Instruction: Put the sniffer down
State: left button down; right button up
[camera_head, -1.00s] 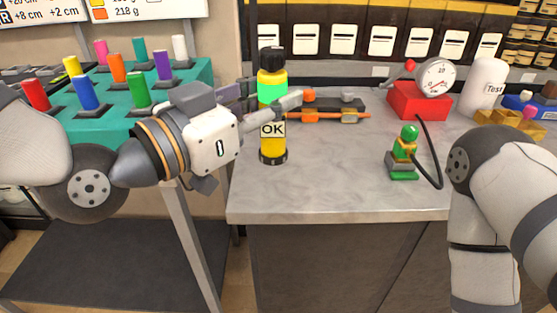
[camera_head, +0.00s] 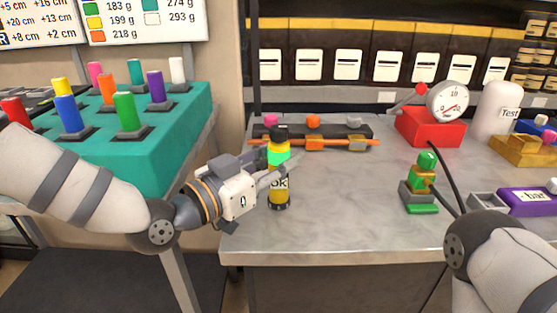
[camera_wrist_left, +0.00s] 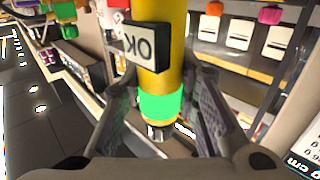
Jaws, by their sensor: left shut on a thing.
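The sniffer (camera_head: 279,196) is a slim yellow cylinder with a black cap, a green band and an OK display. It is upright at the left part of the grey bench. My left gripper (camera_head: 277,166) is shut on it, with its fingers around the upper body near the green band. Its base is at or just above the bench top; I cannot tell if it touches. In the left wrist view the sniffer (camera_wrist_left: 160,78) stands between the two fingers (camera_wrist_left: 165,105). My right gripper is out of view; only my right arm shows.
Behind the sniffer lies a dark rail (camera_head: 350,131) with coloured blocks and an orange bar. A green and gold fitting (camera_head: 425,185) stands to the right. A red gauge box (camera_head: 430,130) and a white bottle (camera_head: 494,112) stand farther back. The bench (camera_head: 330,205) between sniffer and fitting is clear.

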pick_arm(q)
jog(key=shift+f, duration=0.1)
jog(key=c, duration=1.2)
grip_release()
jog(key=shift+c, duration=0.2)
jog(key=shift+s+a+r, duration=0.1)
jog(key=shift+r, duration=0.1)
jog(key=p+v, duration=0.1)
jog(key=v, duration=1)
jog(key=shift+s+a, duration=0.25)
jog(key=shift+s, duration=0.05)
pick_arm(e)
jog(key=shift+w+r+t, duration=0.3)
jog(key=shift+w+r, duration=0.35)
